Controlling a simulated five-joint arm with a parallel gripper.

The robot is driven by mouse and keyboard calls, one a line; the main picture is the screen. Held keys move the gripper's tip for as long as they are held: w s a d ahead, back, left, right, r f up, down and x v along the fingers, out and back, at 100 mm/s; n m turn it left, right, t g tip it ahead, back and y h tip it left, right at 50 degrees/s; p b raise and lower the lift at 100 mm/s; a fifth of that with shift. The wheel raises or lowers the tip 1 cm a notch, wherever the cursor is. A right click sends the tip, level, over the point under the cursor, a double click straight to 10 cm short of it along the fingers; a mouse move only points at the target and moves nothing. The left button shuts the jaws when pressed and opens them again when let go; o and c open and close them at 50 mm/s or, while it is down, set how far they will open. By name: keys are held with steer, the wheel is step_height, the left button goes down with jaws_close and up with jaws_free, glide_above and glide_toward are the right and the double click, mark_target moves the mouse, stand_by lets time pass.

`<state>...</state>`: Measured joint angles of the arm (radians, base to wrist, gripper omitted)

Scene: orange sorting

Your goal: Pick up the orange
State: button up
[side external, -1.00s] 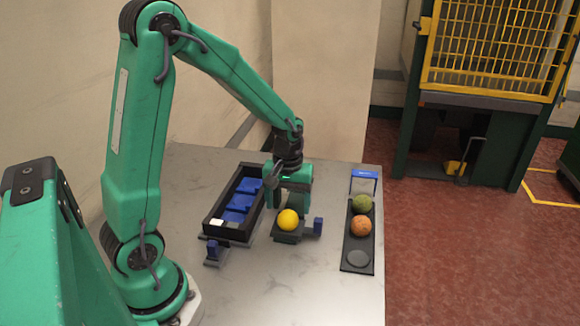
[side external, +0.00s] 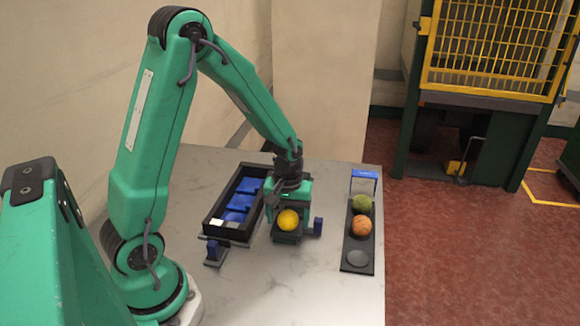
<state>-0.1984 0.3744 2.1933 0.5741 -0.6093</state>
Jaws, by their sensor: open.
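My gripper (side external: 288,210) is open, pointing down at the yellow fruit (side external: 288,221), well to the left of the orange. The yellow fruit sits on a small dark stand (side external: 287,238). The gripper body is right behind and above the yellow fruit. The far finger is partly hidden, and I cannot tell whether a finger touches the fruit.
A black bin (side external: 214,218) with blue compartments stands left of my gripper. Small blue posts flank the stand, one on the right (side external: 318,226). A blue frame (side external: 364,176) rises at the tray's far end. The table's front is clear.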

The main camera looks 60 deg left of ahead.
mark_target(289, 212)
steer(key=c, duration=1.1)
steer(key=shift+o, duration=0.2)
steer(key=shift+r, duration=0.15)
steer(key=shift+r, duration=0.4)
step_height(289, 212, up, 3)
steer(key=shift+w, duration=0.1)
steer(key=s+d+r, duration=0.4)
steer(key=d+r, duration=0.3)
steer(key=d, duration=0.4)
steer(key=shift+a, duration=0.15)
